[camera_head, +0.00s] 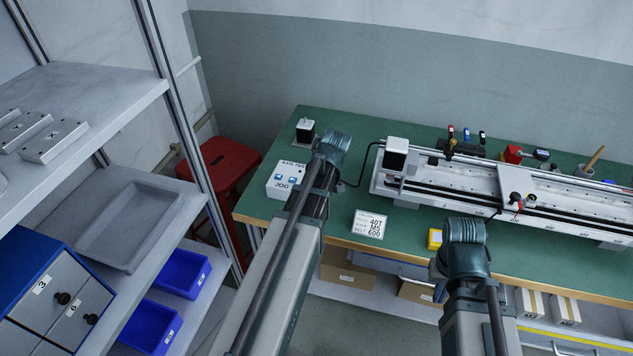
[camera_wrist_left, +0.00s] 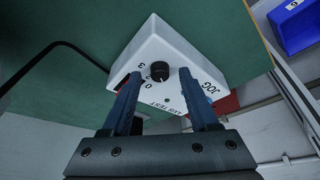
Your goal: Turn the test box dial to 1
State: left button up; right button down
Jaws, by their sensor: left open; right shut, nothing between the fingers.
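The white test box (camera_head: 284,181) sits at the left end of the green table, with AXIS TEST and JOG lettering and blue buttons on its face. In the left wrist view the box (camera_wrist_left: 160,48) carries a black dial (camera_wrist_left: 159,71) with numbers beside it; I cannot read its setting. My left gripper (camera_wrist_left: 158,79) is open, its two fingers apart on either side of the dial in that view; I see no contact. In the head view my left arm's wrist hides its fingers. My right gripper (camera_head: 465,232) is shut and empty near the table's front edge.
A white linear gantry (camera_head: 460,177) runs along the table, with a black cable from its left end. A label card (camera_head: 369,224) and a yellow block (camera_head: 435,239) lie in front. A red stool (camera_head: 217,165) and shelves with a grey tray (camera_head: 128,226) stand left.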

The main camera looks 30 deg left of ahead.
pick_arm(q)
jog(key=p+v, duration=1.2)
jog(key=v, duration=0.1)
jog(key=shift+r, duration=0.25)
jog(key=shift+s+d, duration=0.1)
jog(key=shift+s, duration=0.05)
jog(key=shift+d, duration=0.1)
jog(key=s+d+m+h, duration=0.1)
jog(key=s+d+m, duration=0.3)
jog(key=d, duration=0.4)
jog(key=s+d+f+m+g, duration=0.1)
jog(key=s+d+m, duration=0.4)
jog(key=d, duration=0.4)
jog(key=s+d+m+g+h, duration=0.1)
jog(key=s+d+m, duration=0.3)
jog(key=d+m, duration=0.2)
jog(key=shift+s+d+f+m+h, duration=0.3)
jog(key=shift+d, duration=0.85)
